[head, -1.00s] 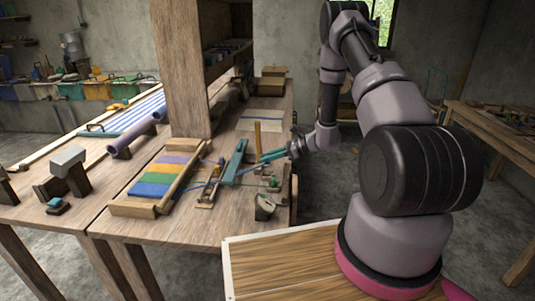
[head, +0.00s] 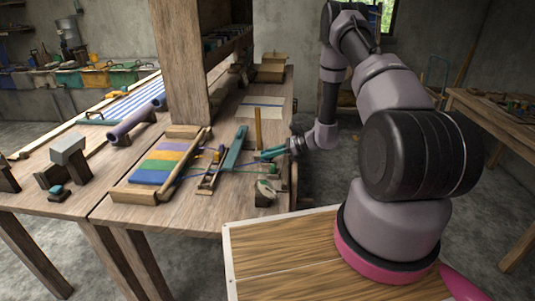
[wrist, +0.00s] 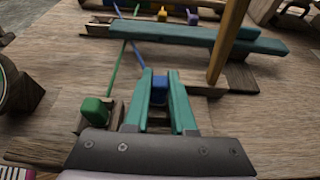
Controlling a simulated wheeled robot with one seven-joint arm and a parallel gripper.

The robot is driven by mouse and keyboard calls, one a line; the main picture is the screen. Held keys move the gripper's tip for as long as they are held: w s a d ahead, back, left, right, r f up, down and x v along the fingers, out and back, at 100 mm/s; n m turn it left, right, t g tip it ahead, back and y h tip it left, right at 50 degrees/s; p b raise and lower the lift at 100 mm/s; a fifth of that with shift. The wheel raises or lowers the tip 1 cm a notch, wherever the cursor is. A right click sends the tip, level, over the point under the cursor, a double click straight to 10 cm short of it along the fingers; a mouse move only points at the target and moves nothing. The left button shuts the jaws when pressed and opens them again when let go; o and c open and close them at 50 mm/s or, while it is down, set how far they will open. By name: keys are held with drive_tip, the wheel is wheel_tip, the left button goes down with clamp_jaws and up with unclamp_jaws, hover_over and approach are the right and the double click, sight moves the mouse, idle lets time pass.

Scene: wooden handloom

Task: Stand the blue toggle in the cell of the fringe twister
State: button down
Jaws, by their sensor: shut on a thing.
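My gripper (wrist: 160,82) has teal fingers shut on the blue toggle (wrist: 160,80), which shows between the fingertips in the wrist view. In the head view my gripper (head: 265,154) is above the right side of the table, and the toggle cannot be made out there. A green toggle (wrist: 95,110) stands in a small wooden holder just left of my fingers, with a green cord running from it. This wooden piece seems to be part of the fringe twister. Its other cell is hidden or unclear behind my fingers.
A long teal bar (wrist: 190,37) lies beyond the fingers. An upright wooden post (wrist: 228,40) stands close on the right, on a wooden base. A striped cloth (head: 163,162) lies to the left on the table. A round object (head: 265,192) stands near the table's front edge.

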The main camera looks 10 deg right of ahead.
drive_tip(key=c, duration=0.7)
unclamp_jaws()
drive_tip(key=v, duration=1)
drive_tip(key=shift+s+d+r, duration=0.1)
drive_tip(key=shift+d+r, duration=0.1)
drive_tip(key=shift+d, duration=0.15)
